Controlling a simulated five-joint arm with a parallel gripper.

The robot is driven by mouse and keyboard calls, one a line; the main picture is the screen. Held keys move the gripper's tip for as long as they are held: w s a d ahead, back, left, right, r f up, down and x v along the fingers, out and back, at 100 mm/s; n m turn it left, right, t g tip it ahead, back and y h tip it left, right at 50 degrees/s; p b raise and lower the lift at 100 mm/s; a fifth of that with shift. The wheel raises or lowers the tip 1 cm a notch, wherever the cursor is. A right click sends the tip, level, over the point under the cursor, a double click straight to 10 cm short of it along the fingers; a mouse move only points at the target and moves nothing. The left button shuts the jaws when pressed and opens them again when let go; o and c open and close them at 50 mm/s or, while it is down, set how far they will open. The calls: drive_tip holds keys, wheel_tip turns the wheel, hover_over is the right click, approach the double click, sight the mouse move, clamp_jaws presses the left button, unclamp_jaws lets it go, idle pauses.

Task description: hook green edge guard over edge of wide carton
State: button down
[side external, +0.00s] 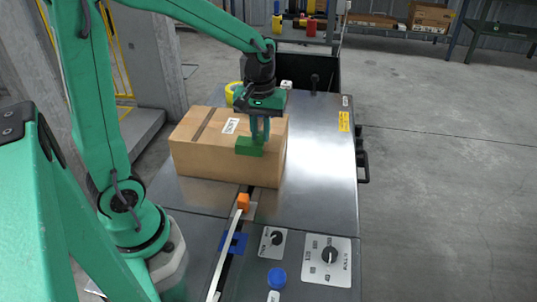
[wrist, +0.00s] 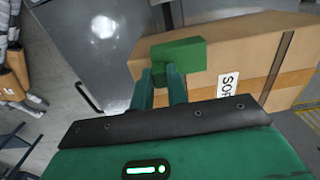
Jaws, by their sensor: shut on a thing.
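The green edge guard (side external: 250,147) is a small green block at the top front edge of the wide carton, near its right end. The wide carton (side external: 208,160) is a brown cardboard box with a tape strip and a white label, lying on the metal table. My gripper (side external: 260,138) points down above the carton and is shut on the guard. In the wrist view the guard (wrist: 180,57) sits at the fingertips (wrist: 168,75), over the edge of the carton (wrist: 235,40). I cannot tell whether the guard touches the carton or hangs just above it.
The metal table (side external: 325,150) is bare to the right of the carton. A yellow roll (side external: 230,92) stands behind the carton.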

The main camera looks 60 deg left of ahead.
drive_tip(key=shift+w+a+f, duration=0.1)
drive_tip(key=shift+a+f, duration=0.05)
drive_tip(key=shift+f, duration=0.4)
drive_tip(key=c, duration=1.3)
unclamp_jaws()
drive_tip(key=shift+r, duration=3.85)
